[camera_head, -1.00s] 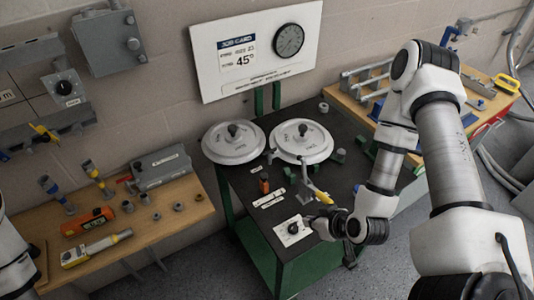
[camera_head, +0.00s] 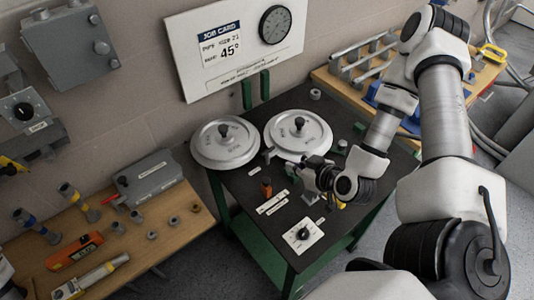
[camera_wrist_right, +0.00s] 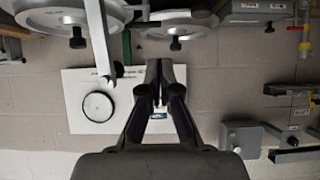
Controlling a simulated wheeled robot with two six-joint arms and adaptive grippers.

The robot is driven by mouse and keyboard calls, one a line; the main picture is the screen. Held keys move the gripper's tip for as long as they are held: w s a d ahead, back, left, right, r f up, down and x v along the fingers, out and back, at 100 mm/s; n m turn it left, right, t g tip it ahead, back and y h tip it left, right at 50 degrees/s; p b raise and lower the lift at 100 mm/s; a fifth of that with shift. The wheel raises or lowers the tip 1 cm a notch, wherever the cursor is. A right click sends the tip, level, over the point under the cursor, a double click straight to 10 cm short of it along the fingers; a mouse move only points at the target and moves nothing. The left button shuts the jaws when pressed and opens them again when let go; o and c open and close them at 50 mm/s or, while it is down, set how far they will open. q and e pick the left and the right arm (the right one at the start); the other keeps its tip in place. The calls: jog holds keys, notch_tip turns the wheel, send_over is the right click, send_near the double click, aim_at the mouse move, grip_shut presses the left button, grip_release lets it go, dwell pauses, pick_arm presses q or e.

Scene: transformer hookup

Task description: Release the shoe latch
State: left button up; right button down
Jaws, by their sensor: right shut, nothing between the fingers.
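The dark bench (camera_head: 236,190) carries two round white discs, a left disc (camera_head: 224,143) and a right disc (camera_head: 298,134), each with a dark knob. I cannot tell for sure which part is the shoe latch. A small grey lever piece (camera_head: 269,154) stands between the discs, and an orange block (camera_head: 266,187) stands in front. My right gripper (camera_head: 290,163) is over the bench just in front of the right disc, shut and empty. It also shows in the wrist view (camera_wrist_right: 160,68). A yellow-handled part is mostly hidden behind my right wrist. My left gripper is out of view.
A white panel with a dial (camera_head: 303,234) lies at the bench's front corner. The job card board (camera_head: 238,48) reads 45°. A wooden table (camera_head: 140,236) with tools stands left. Another wooden table (camera_head: 326,80) holds pipes at the back right.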

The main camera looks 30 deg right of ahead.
jog(key=b, duration=0.7)
send_near(262, 156)
jog(key=s, duration=0.1)
jog(key=x, duration=0.2)
jog(key=p+x, duration=0.1)
jog(key=x, duration=0.4)
jog(key=shift+w+r+p, duration=0.35)
jog(key=shift+p, duration=0.05)
jog(key=shift+w+f, duration=0.2)
jog(key=shift+w, duration=0.05)
jog(key=shift+f, duration=0.1)
jog(key=shift+w, duration=0.1)
